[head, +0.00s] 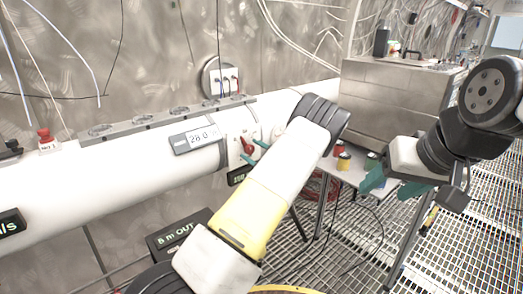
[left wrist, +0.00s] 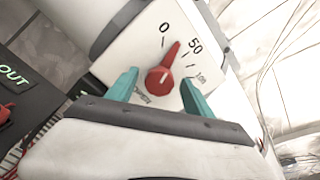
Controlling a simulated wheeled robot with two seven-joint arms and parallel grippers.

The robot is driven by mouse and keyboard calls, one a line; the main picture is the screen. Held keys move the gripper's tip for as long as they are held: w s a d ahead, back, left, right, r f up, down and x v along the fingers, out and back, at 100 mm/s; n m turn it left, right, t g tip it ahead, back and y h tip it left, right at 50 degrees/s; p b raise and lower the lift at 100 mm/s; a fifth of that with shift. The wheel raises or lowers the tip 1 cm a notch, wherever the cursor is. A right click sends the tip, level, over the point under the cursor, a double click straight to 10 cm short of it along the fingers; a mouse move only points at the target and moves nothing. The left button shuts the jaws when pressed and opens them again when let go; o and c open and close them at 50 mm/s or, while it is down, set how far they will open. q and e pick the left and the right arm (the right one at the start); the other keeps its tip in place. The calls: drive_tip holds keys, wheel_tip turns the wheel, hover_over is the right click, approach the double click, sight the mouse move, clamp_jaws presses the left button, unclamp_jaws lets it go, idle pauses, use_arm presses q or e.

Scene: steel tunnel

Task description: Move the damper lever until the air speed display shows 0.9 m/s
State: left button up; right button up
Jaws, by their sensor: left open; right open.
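The damper lever (left wrist: 161,77) is a red knob with a pointed handle on a white plate (left wrist: 125,52) marked 0, 50 and 100. Its tip points between 0 and 50, nearer 50. The lever also shows on the white duct in the head view (head: 247,146). My left gripper (left wrist: 161,92) is open, its teal fingers on either side of the knob; contact cannot be told. A small dark display (head: 238,176) below the plate is partly hidden by my left arm, its reading illegible. My right gripper (head: 390,184) is open and empty at the right, away from the duct.
A display on the duct (head: 195,139) seems to read 28.0. A red button (head: 45,141) stands at the duct's left. A steel cabinet (head: 390,102) and a small table with cans (head: 344,161) stand right.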

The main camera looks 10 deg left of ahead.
use_arm(q)
clamp_jaws()
drive_tip(key=shift+m, duration=0.8)
unclamp_jaws()
drive_tip(key=v, duration=0.7)
drive_tip(key=shift+s+d, duration=0.25)
drive_tip(key=shift+d, duration=0.05)
